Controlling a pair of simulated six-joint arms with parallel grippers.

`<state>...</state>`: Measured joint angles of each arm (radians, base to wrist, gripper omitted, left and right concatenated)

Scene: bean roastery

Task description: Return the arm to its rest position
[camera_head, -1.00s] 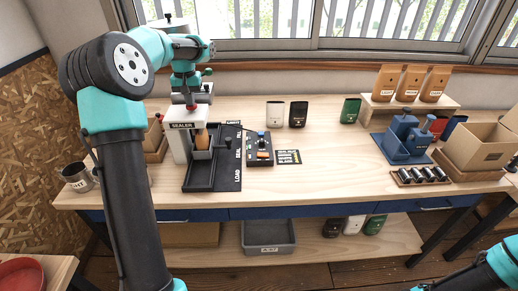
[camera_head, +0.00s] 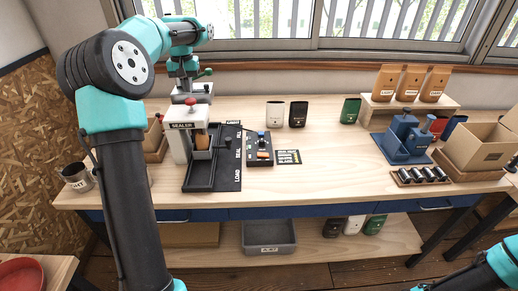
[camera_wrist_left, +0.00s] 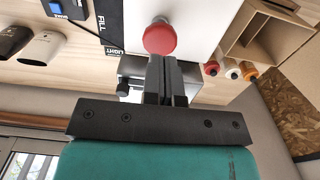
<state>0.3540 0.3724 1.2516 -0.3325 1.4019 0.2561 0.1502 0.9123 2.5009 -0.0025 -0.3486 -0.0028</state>
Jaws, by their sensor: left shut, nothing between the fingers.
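My left arm (camera_head: 125,190) rises at the left of the head view and bends over the bench's back edge. My left gripper (camera_head: 188,86) hangs above and behind the sealer (camera_head: 178,145), whose red knob (camera_head: 191,101) shows just in front of it. In the left wrist view the fingers (camera_wrist_left: 166,78) are shut together with nothing between them, and the red knob (camera_wrist_left: 159,37) lies just beyond their tips. A brown pouch (camera_head: 202,141) stands in the sealer. Part of my right arm (camera_head: 480,277) shows at the lower right; its gripper is out of view.
A black tray labelled LOAD, SEAL, FILL (camera_head: 230,178) lies beside a control box (camera_head: 260,150). Dark and white canisters (camera_head: 298,114) stand near the back. A blue holder (camera_head: 400,150) and a cardboard box (camera_head: 480,147) are at the right.

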